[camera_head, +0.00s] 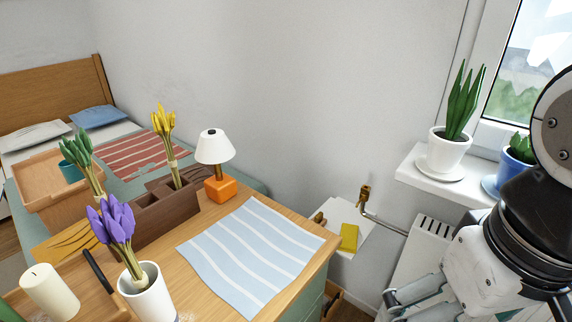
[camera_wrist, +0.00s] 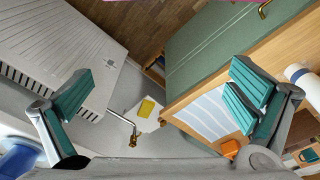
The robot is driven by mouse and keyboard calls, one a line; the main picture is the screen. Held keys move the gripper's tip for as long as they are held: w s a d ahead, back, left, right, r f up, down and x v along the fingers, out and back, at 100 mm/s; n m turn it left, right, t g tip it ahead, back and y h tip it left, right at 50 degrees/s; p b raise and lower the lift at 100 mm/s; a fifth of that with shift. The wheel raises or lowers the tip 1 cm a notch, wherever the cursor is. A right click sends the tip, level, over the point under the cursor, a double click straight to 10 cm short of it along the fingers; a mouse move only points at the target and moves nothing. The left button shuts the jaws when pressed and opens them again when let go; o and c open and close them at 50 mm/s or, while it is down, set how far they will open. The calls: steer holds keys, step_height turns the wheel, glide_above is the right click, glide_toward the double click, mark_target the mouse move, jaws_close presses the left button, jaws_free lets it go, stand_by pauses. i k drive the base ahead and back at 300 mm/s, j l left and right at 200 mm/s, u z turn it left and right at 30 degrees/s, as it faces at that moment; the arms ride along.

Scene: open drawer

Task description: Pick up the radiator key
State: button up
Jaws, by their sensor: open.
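I cannot make out a radiator key for sure in either view. A brass fitting (camera_head: 364,194) stands at the end of a bent pipe beside the white radiator (camera_head: 424,258); in the wrist view the fitting (camera_wrist: 133,140) is small, below the yellow block. The yellow block (camera_head: 349,237) lies on a small white surface (camera_head: 345,215) by the wall, with a small brown object (camera_head: 318,218) at its left edge. My gripper (camera_wrist: 160,90) is open and empty, its teal-padded fingers wide apart, above the radiator side. In the head view my gripper (camera_head: 412,298) shows partly at the lower right.
A wooden dresser (camera_head: 310,232) holds a striped blue cloth (camera_head: 251,252), an orange-based lamp (camera_head: 215,160), a white vase (camera_head: 144,294) of purple tulips and a candle (camera_head: 50,291). Potted plants (camera_head: 447,150) stand on the windowsill (camera_head: 420,178). A bed (camera_head: 52,95) is at the back left.

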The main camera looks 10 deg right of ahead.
mark_target(317, 218)
steer(key=i+l+u, duration=0.3)
steer(key=i+l, duration=0.35)
steer(key=l, duration=0.1)
